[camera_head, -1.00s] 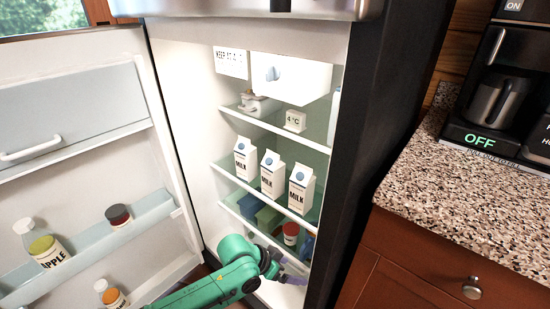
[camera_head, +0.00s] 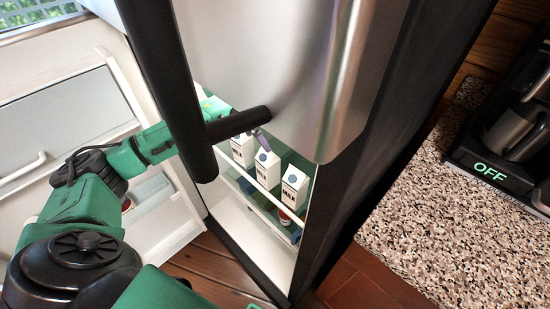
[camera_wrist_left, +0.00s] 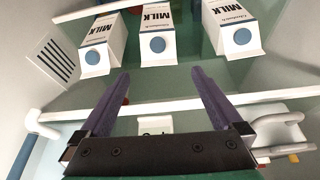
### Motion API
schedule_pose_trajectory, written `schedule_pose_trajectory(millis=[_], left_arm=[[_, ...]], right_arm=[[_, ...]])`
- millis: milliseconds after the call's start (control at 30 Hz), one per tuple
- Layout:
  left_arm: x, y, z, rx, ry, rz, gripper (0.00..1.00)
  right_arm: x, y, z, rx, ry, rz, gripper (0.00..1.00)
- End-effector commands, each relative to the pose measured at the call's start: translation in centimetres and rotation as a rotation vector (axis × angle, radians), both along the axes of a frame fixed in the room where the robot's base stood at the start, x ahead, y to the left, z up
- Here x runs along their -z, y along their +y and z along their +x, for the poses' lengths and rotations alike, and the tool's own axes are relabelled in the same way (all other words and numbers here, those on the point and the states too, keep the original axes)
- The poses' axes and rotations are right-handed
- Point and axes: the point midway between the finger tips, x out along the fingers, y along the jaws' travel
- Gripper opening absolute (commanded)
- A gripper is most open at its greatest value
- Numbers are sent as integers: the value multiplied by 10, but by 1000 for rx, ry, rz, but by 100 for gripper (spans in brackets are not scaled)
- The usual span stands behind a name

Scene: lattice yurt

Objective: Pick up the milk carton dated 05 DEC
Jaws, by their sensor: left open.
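Three white milk cartons with blue round caps stand in a row on a fridge shelf: left (camera_head: 243,150), middle (camera_head: 267,170) and right (camera_head: 294,188). I cannot read a date on any of them. My left gripper (camera_head: 259,136) is open and empty, by the tops of the left and middle cartons, partly hidden behind the black door handle. In the left wrist view, which shows things upside down, its purple fingers (camera_wrist_left: 160,76) are spread toward the middle carton (camera_wrist_left: 157,38), apart from it. The other cartons (camera_wrist_left: 99,45) (camera_wrist_left: 232,28) lie to either side.
The steel upper door (camera_head: 290,60) and its black handle (camera_head: 165,80) hang in front of the upper shelves. In the left wrist view, a white shelf edge (camera_wrist_left: 185,106) and a small sign (camera_wrist_left: 155,125) are close to the gripper. A granite counter (camera_head: 450,240) stands at right.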

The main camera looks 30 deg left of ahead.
Motion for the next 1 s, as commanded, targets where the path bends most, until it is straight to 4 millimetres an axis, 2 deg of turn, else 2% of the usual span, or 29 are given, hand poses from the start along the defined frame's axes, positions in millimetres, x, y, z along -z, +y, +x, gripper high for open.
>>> schedule_pose_trajectory(millis=[200,300,467,600,700,900,967,1000], left_arm=[[52,-10,18,2,4,-2,100],[71,-12,26,3,2,0,100],[90,-14,33,3,2,0,100],[116,-16,43,3,2,0,100],[127,-18,47,3,1,1,100],[128,-17,47,3,0,1,100],[128,-17,47,3,0,1,77],[128,-17,47,3,0,1,62]], right_arm=[[-2,0,-1,0,1,0,50],[-2,0,0,0,0,0,50],[-3,0,0,0,-1,0,50],[-3,0,0,0,0,0,50],[-2,0,0,0,1,1,50],[-2,0,0,1,1,1,50],[-2,0,0,1,1,1,50],[-2,0,0,1,1,1,50]])
